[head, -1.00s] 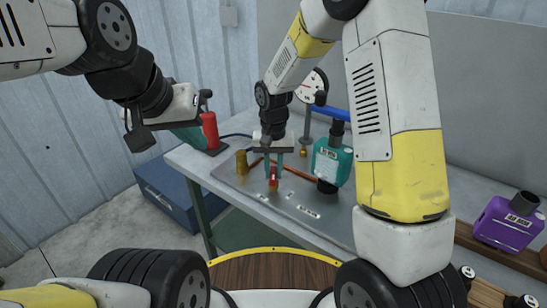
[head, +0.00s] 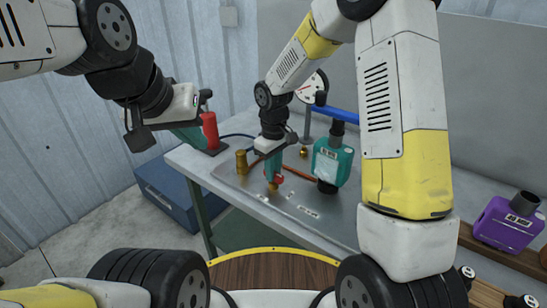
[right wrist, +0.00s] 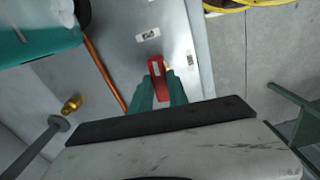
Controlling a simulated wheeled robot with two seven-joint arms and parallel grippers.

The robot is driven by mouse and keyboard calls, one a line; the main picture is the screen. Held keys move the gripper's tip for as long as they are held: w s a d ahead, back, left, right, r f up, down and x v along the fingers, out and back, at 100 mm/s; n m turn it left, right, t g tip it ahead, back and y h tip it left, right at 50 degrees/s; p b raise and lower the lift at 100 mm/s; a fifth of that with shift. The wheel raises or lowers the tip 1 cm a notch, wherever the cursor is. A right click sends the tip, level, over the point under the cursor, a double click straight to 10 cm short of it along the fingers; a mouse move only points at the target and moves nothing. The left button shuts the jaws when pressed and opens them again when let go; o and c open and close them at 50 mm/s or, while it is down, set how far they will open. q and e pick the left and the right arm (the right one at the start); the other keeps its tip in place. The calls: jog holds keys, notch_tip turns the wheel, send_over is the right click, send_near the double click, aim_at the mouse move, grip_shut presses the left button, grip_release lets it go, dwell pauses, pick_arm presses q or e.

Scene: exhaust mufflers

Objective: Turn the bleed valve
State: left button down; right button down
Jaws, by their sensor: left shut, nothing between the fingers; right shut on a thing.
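The bleed valve has a red handle (head: 280,179) on a brass body (head: 273,187), mounted on a grey metal plate (head: 312,200) on the bench. My right gripper (head: 273,172) points down over it, with its teal fingers shut on the red handle. In the right wrist view the handle (right wrist: 157,76) shows between the fingertips, with a white label on its top. The brass body is mostly hidden there. My left gripper (head: 190,135) is shut and empty, held off to the left, away from the valve.
A brass fitting (head: 242,161), a copper pipe (head: 296,172), a teal canister (head: 331,160) and a round gauge (head: 311,87) stand close around the valve. A red cylinder (head: 210,130) is at the bench's left. A purple canister (head: 506,221) is at the right.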

jog(key=shift+n, duration=0.6)
jog(key=c, duration=1.3)
grip_release()
jog(key=shift+r, duration=0.15)
notch_tip(320, 180, up, 8)
jog(key=shift+f, duration=0.2)
